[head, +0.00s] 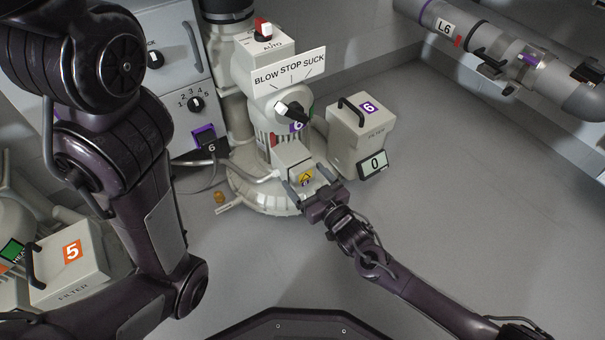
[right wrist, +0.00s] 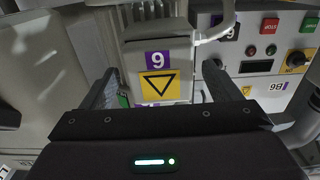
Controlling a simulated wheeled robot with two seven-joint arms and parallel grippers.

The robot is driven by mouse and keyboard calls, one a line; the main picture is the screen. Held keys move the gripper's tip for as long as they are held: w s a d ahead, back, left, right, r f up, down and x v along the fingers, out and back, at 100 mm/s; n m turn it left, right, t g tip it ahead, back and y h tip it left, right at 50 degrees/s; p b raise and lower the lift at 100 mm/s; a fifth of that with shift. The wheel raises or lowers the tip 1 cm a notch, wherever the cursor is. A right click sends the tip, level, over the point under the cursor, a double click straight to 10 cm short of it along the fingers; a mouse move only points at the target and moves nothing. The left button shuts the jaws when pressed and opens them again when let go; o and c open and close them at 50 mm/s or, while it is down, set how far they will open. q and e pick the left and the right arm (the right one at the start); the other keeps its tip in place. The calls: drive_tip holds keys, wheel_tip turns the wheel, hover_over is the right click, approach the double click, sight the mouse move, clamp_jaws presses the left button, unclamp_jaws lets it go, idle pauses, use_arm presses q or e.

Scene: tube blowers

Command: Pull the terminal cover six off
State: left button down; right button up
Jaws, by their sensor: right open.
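The terminal cover six (head: 290,158) is a pale box low on the front of the blower. It has a yellow warning triangle label. In the right wrist view the terminal cover six (right wrist: 157,56) shows a purple 6 plate above the yellow triangle. My right gripper (head: 306,178) is open in front of the cover, its fingers pointing at it. In the right wrist view my right gripper (right wrist: 163,82) has one finger on each side of the label. I cannot tell whether the fingers touch the cover. My left arm is at the left; its gripper is out of view.
The blower (head: 240,70) stands on a round base behind the cover, with a BLOW STOP SUCK sign (head: 289,68). A filter box (head: 360,130) with a handle and display stands close to the right. Another filter box (head: 68,262), marked 5, is at lower left. The floor (head: 480,200) at right is clear.

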sight(305, 178)
idle(0.3)
drive_tip(key=c, duration=1.3)
drive_tip(key=shift+p+v, duration=1.2)
drive_tip(key=shift+v, duration=0.35)
drive_tip(key=shift+p+v, duration=0.8)
drive_tip(key=shift+v, duration=0.65)
